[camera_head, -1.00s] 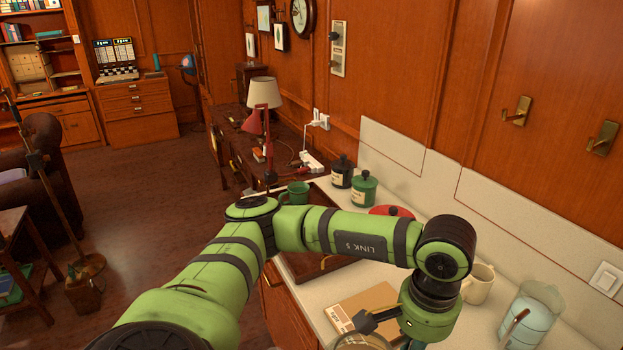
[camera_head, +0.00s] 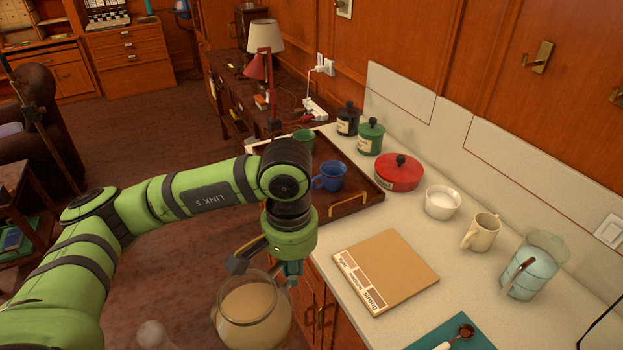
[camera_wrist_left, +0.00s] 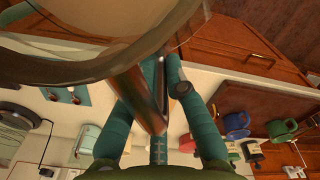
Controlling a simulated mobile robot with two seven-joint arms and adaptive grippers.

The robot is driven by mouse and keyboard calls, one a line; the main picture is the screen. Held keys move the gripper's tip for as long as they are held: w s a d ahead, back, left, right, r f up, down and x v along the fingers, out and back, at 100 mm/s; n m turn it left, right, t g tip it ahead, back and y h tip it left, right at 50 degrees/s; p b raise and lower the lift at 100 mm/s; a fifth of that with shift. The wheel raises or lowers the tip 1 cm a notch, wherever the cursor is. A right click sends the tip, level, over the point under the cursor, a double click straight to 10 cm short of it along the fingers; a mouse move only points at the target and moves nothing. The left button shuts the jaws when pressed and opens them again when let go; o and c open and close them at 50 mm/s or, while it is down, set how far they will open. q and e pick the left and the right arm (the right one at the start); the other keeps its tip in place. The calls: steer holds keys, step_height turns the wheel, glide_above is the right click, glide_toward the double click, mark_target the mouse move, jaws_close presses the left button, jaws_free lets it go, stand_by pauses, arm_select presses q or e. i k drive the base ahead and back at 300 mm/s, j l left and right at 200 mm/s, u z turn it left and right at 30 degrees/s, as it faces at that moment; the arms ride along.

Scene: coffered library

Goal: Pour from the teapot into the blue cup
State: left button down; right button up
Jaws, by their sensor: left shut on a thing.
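The glass teapot (camera_head: 252,312) holds tan liquid and hangs in the air in front of the counter, roughly upright. It fills the upper left of the wrist view (camera_wrist_left: 80,55). My left gripper (camera_head: 290,270) is shut on its handle (camera_wrist_left: 140,100), with teal fingers either side of it in the wrist view. The blue cup (camera_head: 330,177) stands upright on the wooden tray (camera_head: 358,199), beyond and right of the gripper. The blue cup also shows at right in the wrist view (camera_wrist_left: 236,122). My right gripper is out of view.
A green cup (camera_head: 303,141) shares the tray. A red lidded pot (camera_head: 399,174), white bowl (camera_head: 442,203), cream mug (camera_head: 482,231) and pale blue jug (camera_head: 530,268) line the counter's back. A flat tan board (camera_head: 386,272) lies in front.

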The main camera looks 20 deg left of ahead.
mark_target(333, 173)
steer(key=u, duration=0.1)
steer(key=i+j, duration=0.2)
steer(key=j, duration=0.15)
steer(key=i+j, duration=0.4)
steer(key=j, duration=0.25)
steer(key=i+j+z, duration=0.15)
steer(key=j, duration=0.15)
steer(key=i+j+z, duration=0.15)
steer(key=j, duration=0.15)
steer(key=z, duration=1.35)
